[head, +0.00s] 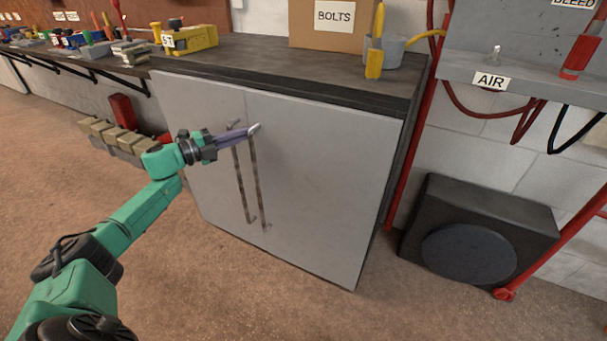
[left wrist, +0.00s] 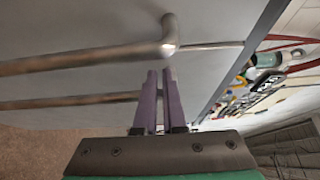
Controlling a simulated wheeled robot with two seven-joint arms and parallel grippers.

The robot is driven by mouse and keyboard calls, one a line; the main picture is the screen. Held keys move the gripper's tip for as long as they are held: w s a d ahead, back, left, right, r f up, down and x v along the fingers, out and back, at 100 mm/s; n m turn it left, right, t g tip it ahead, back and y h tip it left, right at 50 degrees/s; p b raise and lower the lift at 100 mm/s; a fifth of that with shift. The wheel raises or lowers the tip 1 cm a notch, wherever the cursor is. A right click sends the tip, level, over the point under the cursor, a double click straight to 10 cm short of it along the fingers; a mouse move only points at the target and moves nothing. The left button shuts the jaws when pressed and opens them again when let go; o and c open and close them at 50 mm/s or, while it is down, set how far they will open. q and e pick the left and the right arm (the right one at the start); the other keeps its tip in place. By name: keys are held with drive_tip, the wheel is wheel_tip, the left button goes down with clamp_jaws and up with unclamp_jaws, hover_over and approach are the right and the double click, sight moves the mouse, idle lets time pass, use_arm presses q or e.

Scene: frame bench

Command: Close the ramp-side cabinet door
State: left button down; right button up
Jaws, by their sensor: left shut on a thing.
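The grey cabinet under the dark counter has a left door (head: 200,110) and a right door (head: 325,170). Both look about flush, with no clear gap between them. Each has a long upright bar handle near the middle seam: the left handle (head: 240,185) and the right handle (head: 258,185). My left gripper (head: 248,131) reaches across from the left. Its purple fingers are shut at the top end of the right handle. In the left wrist view the fingers (left wrist: 159,72) meet the handle bar's bent end (left wrist: 168,40). My right gripper is not in view.
A cardboard box labelled BOLTS (head: 330,22), a yellow tool case (head: 190,38) and a grey cup (head: 390,50) stand on the counter (head: 260,62). A black box-shaped unit (head: 480,225) sits on the floor at right, beyond a red post. The floor before the doors is clear.

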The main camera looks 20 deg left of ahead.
use_arm(q)
drive_tip(key=shift+s+d+f, duration=0.15)
drive_tip(key=shift+d+f, duration=0.1)
drive_tip(key=shift+d, duration=0.1)
drive_tip(key=shift+s+a, duration=0.15)
drive_tip(key=shift+s, duration=0.1)
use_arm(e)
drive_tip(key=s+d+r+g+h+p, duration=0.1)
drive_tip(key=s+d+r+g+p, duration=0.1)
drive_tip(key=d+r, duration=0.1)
use_arm(q)
drive_tip(key=p+v, duration=0.1)
drive_tip(key=v, duration=1.3)
drive_tip(key=shift+w+a+r+p, duration=0.2)
drive_tip(key=shift+w+a+p, duration=0.05)
drive_tip(key=shift+a+p, duration=0.1)
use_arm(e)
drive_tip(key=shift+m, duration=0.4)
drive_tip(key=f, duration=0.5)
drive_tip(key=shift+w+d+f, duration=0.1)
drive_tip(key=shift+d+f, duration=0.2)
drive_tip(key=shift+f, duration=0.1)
